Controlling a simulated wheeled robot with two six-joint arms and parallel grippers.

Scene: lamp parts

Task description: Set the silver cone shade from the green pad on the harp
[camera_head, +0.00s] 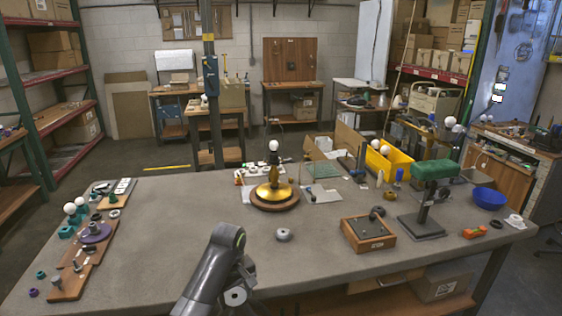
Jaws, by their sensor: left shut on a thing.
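A brass lamp (271,178) with a white bulb on top stands upright on a round wooden base (274,203) mid-table. I cannot make out a harp around its bulb. My left arm enters at the bottom and bends down at its elbow. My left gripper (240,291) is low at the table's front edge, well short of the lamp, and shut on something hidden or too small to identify. A pale disc with a dark centre shows there. I cannot pick out the silver cone shade or the green pad with certainty. My right gripper is out of view.
A small silver puck (284,234) lies on the table before the lamp. A wooden box (368,233) and a green-topped stand (432,172) are to the right, with a yellow bin (389,161) behind. Wooden boards (77,262) with small parts lie left. The table's left middle is clear.

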